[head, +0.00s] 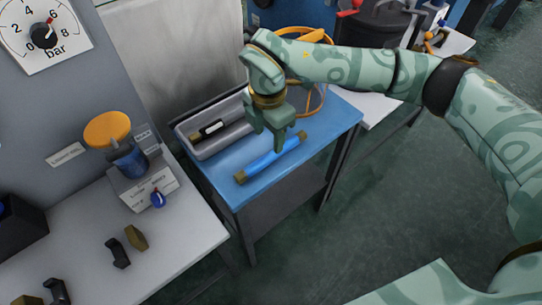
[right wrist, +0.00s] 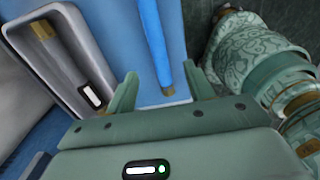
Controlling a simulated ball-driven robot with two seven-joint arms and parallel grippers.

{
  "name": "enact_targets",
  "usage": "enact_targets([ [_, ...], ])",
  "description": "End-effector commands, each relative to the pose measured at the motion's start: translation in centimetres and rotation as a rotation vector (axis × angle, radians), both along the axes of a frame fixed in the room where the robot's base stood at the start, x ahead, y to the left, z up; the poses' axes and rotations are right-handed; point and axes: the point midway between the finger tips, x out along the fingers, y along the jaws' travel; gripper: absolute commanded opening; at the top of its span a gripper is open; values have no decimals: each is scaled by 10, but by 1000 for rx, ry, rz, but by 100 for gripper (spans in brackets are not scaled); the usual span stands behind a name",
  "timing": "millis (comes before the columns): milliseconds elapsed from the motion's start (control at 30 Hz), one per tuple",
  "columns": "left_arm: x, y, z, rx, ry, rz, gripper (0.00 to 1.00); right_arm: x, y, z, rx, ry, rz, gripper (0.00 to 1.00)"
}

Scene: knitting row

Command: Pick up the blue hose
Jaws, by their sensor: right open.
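The blue hose (head: 268,160), a straight blue tube with brass ends, lies on the blue-topped table (head: 330,125). My right gripper (head: 281,140) is above the hose, pointing down, and hides a little of it. In the right wrist view the right gripper (right wrist: 162,92) is open. The jaws hold nothing. Whether a finger touches the hose, I cannot tell. My left gripper is not in view.
An orange ring-shaped frame (head: 320,102) is at the back right of the table. A white bench (head: 180,245) with several small parts stands at left.

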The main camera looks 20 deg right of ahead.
Motion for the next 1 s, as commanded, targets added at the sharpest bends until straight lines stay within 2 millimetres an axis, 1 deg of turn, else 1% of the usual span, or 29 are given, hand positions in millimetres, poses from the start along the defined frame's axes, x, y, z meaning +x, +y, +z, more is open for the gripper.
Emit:
enact_targets([
  [33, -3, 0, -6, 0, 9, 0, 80, 0, 0, -15, 0, 5, 1, 53],
  [100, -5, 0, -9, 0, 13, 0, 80, 0, 0, -25, 1, 3, 2, 53],
  [267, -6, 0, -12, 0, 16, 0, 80, 0, 0, -33, 2, 0, 2, 53],
  [367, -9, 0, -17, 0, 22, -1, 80, 1, -1, -42, 2, 2, 2, 53],
  [500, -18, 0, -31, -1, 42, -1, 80, 4, -4, -68, 2, 6, 2, 53],
  [600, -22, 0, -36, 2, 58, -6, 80, 4, -4, -83, 1, 5, 3, 53],
  [667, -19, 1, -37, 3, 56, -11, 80, 4, -3, -86, 2, 2, 3, 53],
  [800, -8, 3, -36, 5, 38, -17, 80, 4, -3, -83, 3, -1, 3, 53],
  [867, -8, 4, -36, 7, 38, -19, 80, 4, -3, -83, 3, -1, 3, 53],
  [900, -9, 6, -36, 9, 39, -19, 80, 4, -3, -83, 3, -1, 3, 42],
  [967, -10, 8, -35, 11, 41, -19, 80, 4, -3, -83, 3, -1, 3, 25],
  [1000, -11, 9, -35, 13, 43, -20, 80, 4, -3, -83, 3, -1, 3, 14],
])
